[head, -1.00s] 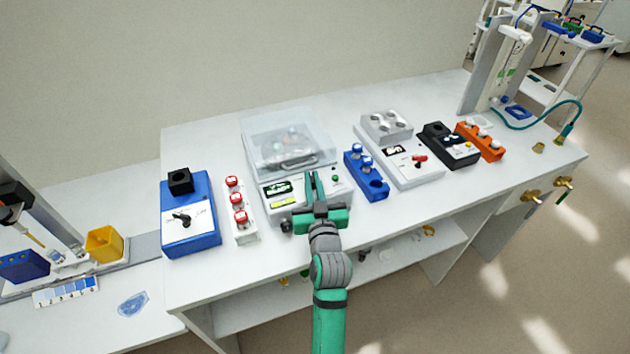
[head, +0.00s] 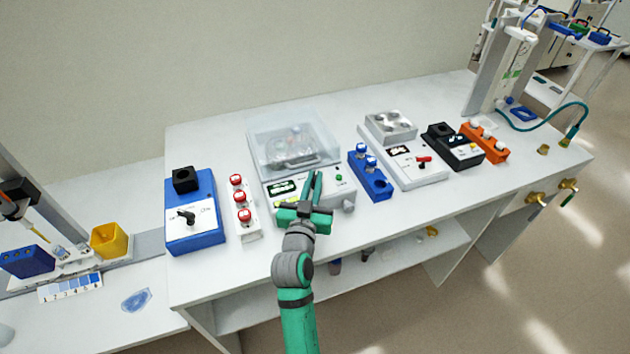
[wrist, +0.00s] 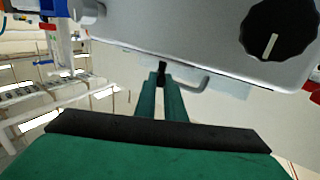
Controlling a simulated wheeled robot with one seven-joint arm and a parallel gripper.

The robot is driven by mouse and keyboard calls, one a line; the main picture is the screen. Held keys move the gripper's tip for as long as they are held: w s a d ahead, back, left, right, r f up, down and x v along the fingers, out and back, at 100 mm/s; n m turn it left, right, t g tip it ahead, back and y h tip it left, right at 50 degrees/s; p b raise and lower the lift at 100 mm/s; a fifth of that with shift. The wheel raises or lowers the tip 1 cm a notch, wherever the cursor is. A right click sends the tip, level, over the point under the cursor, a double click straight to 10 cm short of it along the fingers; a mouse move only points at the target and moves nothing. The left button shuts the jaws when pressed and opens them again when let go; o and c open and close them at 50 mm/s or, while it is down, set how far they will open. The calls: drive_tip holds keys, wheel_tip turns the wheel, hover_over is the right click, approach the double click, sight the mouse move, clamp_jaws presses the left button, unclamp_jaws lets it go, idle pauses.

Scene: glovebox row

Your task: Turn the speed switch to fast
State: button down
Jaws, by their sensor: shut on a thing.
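My gripper (head: 312,177) stands over the front panel of the grey lidded machine (head: 333,192), its fingers between the lit displays and the green button. In the wrist view the fingers (wrist: 161,74) are shut, with a small black piece (wrist: 161,67) at their tips. It looks like a small lever, but I cannot tell for certain that it is the speed switch. A round black knob (wrist: 276,28) with a white pointer line shows on the grey panel in the wrist view, apart from the fingers. Panel markings near the tips are hidden or too small to read.
A blue box (head: 194,237) with a black lever and a rack of red-capped tubes (head: 250,232) stand left of the machine. A blue rack (head: 374,186) stands close on its right, then a grey unit with a red lever (head: 423,160). The bench front strip is clear.

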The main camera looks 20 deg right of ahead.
drive_tip(key=shift+w, duration=0.1)
drive_tip(key=shift+d, duration=0.15)
drive_tip(key=c, duration=1.8)
unclamp_jaws()
drive_tip(key=shift+f, duration=0.1)
drive_tip(key=shift+c, duration=0.2)
drive_tip(key=shift+a, duration=0.25)
drive_tip(key=shift+s, duration=0.25)
drive_tip(key=v, duration=1)
drive_tip(key=shift+s+a, duration=0.2)
drive_tip(key=shift+w, duration=0.1)
